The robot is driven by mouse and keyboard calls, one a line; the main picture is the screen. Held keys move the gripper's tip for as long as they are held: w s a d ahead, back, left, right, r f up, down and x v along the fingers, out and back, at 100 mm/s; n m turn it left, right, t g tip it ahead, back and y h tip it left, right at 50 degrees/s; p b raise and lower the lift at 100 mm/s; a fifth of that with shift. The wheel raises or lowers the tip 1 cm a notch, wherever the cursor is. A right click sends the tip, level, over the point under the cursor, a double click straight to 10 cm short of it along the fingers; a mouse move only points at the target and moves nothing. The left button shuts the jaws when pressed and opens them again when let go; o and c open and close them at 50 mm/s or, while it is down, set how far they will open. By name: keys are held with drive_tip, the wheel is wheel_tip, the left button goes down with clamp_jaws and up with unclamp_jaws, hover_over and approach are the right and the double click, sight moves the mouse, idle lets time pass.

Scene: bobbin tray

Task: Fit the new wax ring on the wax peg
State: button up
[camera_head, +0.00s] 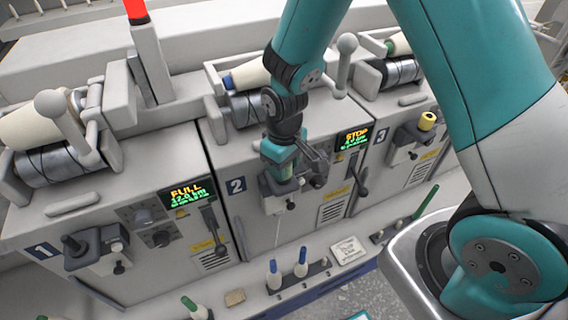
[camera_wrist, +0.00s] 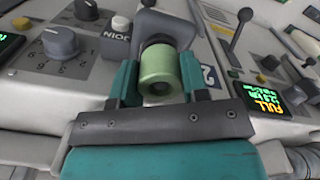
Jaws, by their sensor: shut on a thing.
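In the wrist view the ring's far end is right against or very close to that housing (camera_wrist: 165,28). The wax peg is hidden behind the ring, so I cannot tell whether the ring is around it.
Unit 3 has a yellow ring (camera_head: 428,120) on its own housing. Unit 1 (camera_head: 188,195) shows FULL, unit 2's display (camera_head: 354,139) shows STOP. A lever (camera_head: 358,180) stands right of my gripper. Blue-tipped bobbins (camera_head: 274,275) stand on the front ledge.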

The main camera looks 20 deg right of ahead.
drive_tip(key=shift+f+b, duration=0.35)
drive_tip(key=shift+f, duration=0.2)
drive_tip(key=o, duration=0.6)
drive_tip(key=shift+r, duration=0.15)
wheel_tip(320, 180, up, 11)
drive_tip(key=p, duration=0.9)
drive_tip(key=s+a+r+y+b, duration=0.1)
drive_tip(key=s+r, duration=0.4)
drive_tip(key=s, duration=0.1)
drive_tip(key=s+a+r+n+y+b, duration=0.1)
drive_tip(key=s+a+r+b, duration=0.1)
drive_tip(key=s+r, duration=0.4)
drive_tip(key=s+a+r+y+b, duration=0.1)
drive_tip(key=s+r+y, duration=0.1)
drive_tip(key=s+r, duration=0.4)
drive_tip(key=shift+s+a+n, duration=0.15)
drive_tip(key=shift+a+n, duration=0.15)
drive_tip(key=shift+a, duration=0.05)
